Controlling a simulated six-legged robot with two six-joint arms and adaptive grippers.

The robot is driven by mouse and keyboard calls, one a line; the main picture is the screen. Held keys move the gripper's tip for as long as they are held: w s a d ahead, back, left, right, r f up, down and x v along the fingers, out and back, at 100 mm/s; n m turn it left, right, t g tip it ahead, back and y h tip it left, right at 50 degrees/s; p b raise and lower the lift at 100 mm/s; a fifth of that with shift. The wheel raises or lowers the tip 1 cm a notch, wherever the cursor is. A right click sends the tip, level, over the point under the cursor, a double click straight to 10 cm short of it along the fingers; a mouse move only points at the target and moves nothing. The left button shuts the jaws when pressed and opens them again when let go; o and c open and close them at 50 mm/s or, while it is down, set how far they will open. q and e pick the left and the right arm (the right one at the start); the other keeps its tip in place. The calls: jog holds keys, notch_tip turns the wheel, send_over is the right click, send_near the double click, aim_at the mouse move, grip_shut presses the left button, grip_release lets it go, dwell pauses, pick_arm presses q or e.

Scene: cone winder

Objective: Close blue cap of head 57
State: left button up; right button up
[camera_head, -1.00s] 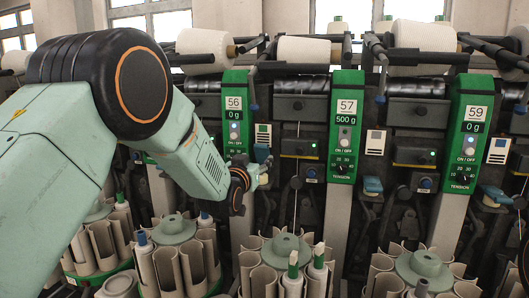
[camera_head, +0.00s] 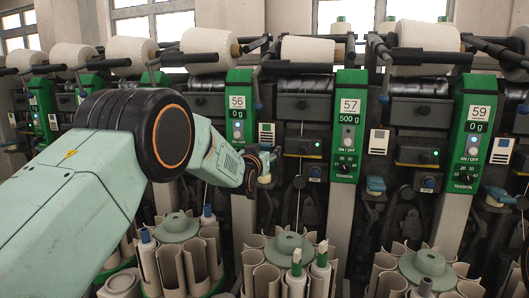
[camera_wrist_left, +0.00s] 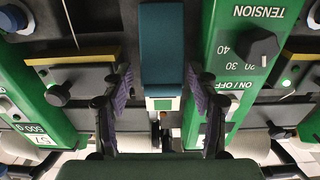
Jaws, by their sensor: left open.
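A blue cap (camera_wrist_left: 162,45) fills the upper middle of the left wrist view. That view is upside down, with the 57 panel (camera_wrist_left: 30,130) at its left, so this cap is between panels 56 and 57. My left gripper (camera_wrist_left: 160,105) is open, its two dark fingers with purple pads on either side of the cap's line, apart from it. In the head view my left gripper (camera_head: 262,168) is right of panel 56 (camera_head: 238,113) and partly hides the cap. My right gripper is not in view.
Another blue cap (camera_head: 375,184) is right of the 57 panel, and panel 59 (camera_head: 473,135) stands further right. White yarn cones (camera_head: 308,50) sit above. Bobbin magazines (camera_head: 287,250) stand below. A thread runs vertically between panels 56 and 57.

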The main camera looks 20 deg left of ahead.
pick_arm(q)
jog(key=shift+w+f, duration=0.1)
jog(key=shift+s+a, duration=0.2)
jog(key=shift+s+r, duration=0.1)
jog(key=shift+r, duration=0.1)
jog(key=shift+c, duration=0.8)
jog(key=shift+d, duration=0.15)
jog(key=c, duration=0.3)
jog(key=shift+f, duration=0.1)
grip_shut()
